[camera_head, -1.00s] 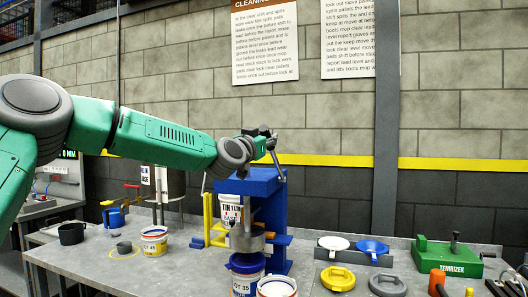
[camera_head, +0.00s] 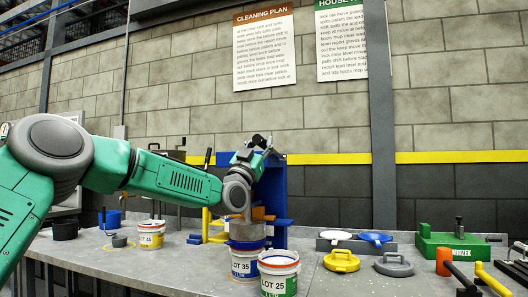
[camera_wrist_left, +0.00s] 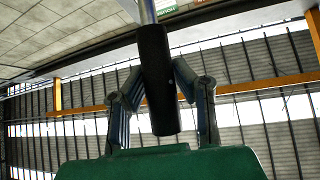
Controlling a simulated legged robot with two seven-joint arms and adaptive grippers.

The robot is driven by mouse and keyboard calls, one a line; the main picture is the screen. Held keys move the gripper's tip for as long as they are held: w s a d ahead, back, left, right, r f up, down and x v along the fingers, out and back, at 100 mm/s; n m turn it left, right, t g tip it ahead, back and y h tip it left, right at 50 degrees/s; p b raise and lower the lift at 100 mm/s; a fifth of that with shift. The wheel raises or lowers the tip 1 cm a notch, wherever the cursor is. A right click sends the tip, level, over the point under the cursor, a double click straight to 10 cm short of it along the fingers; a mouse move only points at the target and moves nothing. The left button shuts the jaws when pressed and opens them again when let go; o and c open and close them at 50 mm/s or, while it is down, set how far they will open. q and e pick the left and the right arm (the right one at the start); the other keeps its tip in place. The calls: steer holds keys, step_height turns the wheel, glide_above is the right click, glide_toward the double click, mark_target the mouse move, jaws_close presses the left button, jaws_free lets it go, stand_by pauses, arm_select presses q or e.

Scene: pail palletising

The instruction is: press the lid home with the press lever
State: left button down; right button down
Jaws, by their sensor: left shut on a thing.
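The blue press (camera_head: 279,205) stands on the bench, partly hidden behind my left arm. My left gripper (camera_head: 258,146) is at the top of the press, shut on the press lever. The lever's dark grip (camera_wrist_left: 155,80) is between the fingers in the left wrist view. The LOT 35 pail (camera_head: 244,265) stands under the press's grey pressing plate (camera_head: 247,231). A blue lid (camera_head: 246,244) tops this pail, just below the plate; I cannot tell whether it is fully seated. My right gripper is not in view.
The LOT 25 pail (camera_head: 279,281) stands in front of the press, close to the LOT 35 pail. The LOT 45 pail (camera_head: 151,236) is at the left. Yellow (camera_head: 341,261) and grey (camera_head: 393,265) lid-like discs, a green box (camera_head: 455,247) and an orange-headed hammer (camera_head: 443,262) lie at the right.

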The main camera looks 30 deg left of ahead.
mark_target(265, 148)
arm_select(q)
steer(key=shift+s+f+m+t+b, duration=0.1)
steer(key=shift+f+m+t+b, duration=0.3)
steer(key=shift+f+b, duration=0.95)
steer(key=shift+f, duration=0.2)
steer(key=c, duration=1.3)
jaws_free()
steer(key=shift+a, duration=0.1)
steer(key=shift+s, duration=0.15)
steer(key=v, duration=1.2)
steer(key=shift+w+f, duration=0.15)
steer(key=shift+w, duration=0.1)
steer(key=shift+a, duration=0.1)
